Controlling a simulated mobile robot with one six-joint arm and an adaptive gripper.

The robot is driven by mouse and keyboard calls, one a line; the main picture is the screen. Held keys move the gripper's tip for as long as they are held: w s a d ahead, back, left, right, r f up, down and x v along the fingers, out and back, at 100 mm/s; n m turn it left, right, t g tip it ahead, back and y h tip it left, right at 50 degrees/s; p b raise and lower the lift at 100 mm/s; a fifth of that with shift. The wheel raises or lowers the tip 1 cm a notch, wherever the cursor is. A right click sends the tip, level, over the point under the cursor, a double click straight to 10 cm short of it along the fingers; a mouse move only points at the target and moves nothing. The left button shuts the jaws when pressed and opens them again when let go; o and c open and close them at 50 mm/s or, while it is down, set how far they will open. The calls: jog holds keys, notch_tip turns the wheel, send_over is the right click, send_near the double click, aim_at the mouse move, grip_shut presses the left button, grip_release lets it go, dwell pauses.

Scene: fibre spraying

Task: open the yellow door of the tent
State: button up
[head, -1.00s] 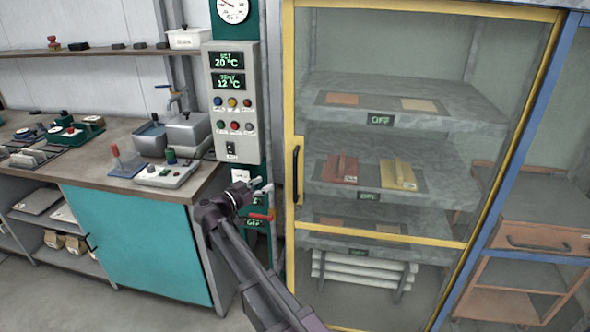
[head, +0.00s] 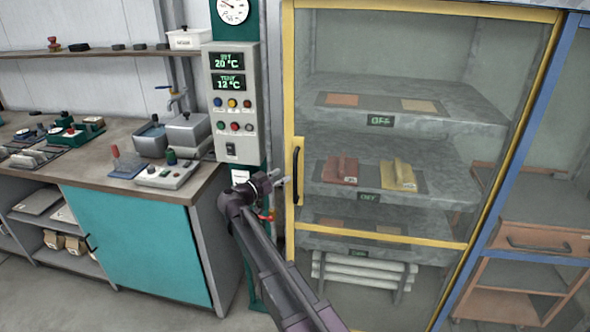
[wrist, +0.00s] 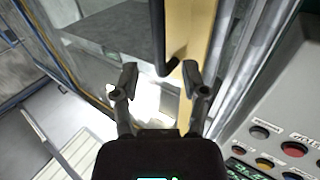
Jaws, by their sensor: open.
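The tent's yellow-framed glass door (head: 289,90) is shut in the head view. Its black upright handle (head: 297,172) is on the door's left edge. My gripper (head: 281,180) is just left of the handle, near its lower half. In the wrist view my gripper (wrist: 161,77) is open and empty, fingers spread apart. The handle (wrist: 158,35) shows ahead, its lower end lined up with the gap between the fingertips. I cannot tell whether a finger touches it. The yellow frame (wrist: 187,35) shows right behind the handle.
A grey control panel (head: 231,105) with buttons is close to the left of my gripper. Behind the glass are shelves (head: 400,110) with a red block and a yellow block. A teal workbench (head: 130,240) stands left. The floor before the door is clear.

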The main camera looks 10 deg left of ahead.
aim_at(294, 169)
jog(key=x, duration=0.6)
jog(key=shift+w+d, duration=0.15)
jog(key=shift+w, duration=0.05)
grip_shut()
